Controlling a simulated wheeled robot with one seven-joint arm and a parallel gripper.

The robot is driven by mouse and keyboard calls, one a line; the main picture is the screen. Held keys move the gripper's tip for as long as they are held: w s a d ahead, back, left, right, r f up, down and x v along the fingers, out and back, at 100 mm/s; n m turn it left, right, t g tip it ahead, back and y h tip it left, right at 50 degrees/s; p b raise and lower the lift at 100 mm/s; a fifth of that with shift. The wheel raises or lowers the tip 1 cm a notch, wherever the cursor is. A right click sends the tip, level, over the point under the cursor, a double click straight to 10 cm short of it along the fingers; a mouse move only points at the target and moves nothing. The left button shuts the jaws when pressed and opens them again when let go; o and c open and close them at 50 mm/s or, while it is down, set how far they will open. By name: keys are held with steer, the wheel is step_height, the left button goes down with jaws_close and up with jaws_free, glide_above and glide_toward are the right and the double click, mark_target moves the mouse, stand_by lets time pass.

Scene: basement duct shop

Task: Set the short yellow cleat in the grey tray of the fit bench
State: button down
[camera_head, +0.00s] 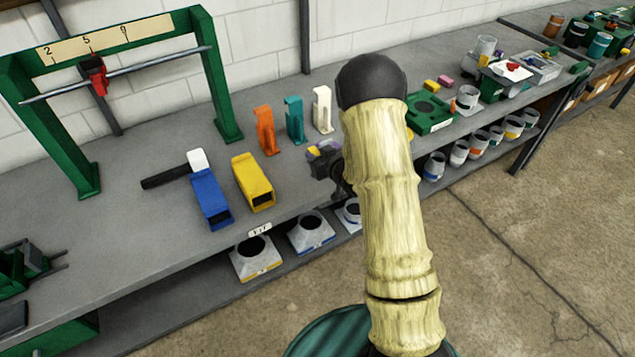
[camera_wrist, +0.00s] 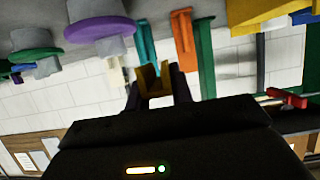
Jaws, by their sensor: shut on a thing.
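My gripper (camera_head: 322,165) is low over the bench's front edge, partly hidden behind my arm. In the wrist view, my gripper (camera_wrist: 157,92) is shut on a short yellow channel-shaped piece, the short yellow cleat (camera_wrist: 153,76), between two dark fingers. A small yellow bit of the cleat (camera_head: 313,151) shows at the gripper in the head view. A shallow grey tray (camera_head: 548,68) with small things in it stands far right on the bench; I cannot tell whether it is the fit bench's tray.
Orange (camera_head: 265,130), teal (camera_head: 295,120) and white (camera_head: 322,109) upright pieces stand behind the gripper. Yellow (camera_head: 252,182) and blue (camera_head: 211,198) blocks lie left. A green frame (camera_head: 222,100) stands at the back left. A green block (camera_head: 430,113) sits right of my arm.

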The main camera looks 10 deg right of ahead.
steer(key=shift+s, duration=0.2)
steer(key=shift+a+f, duration=0.1)
steer(key=shift+f, duration=0.35)
steer(key=p, duration=0.1)
glide_above(317, 184)
step_height(317, 184, down, 5)
steer(key=shift+f, duration=0.1)
step_height(317, 184, down, 4)
steer(key=shift+r+p, duration=0.15)
steer(key=shift+p, duration=0.55)
steer(key=shift+a, duration=0.1)
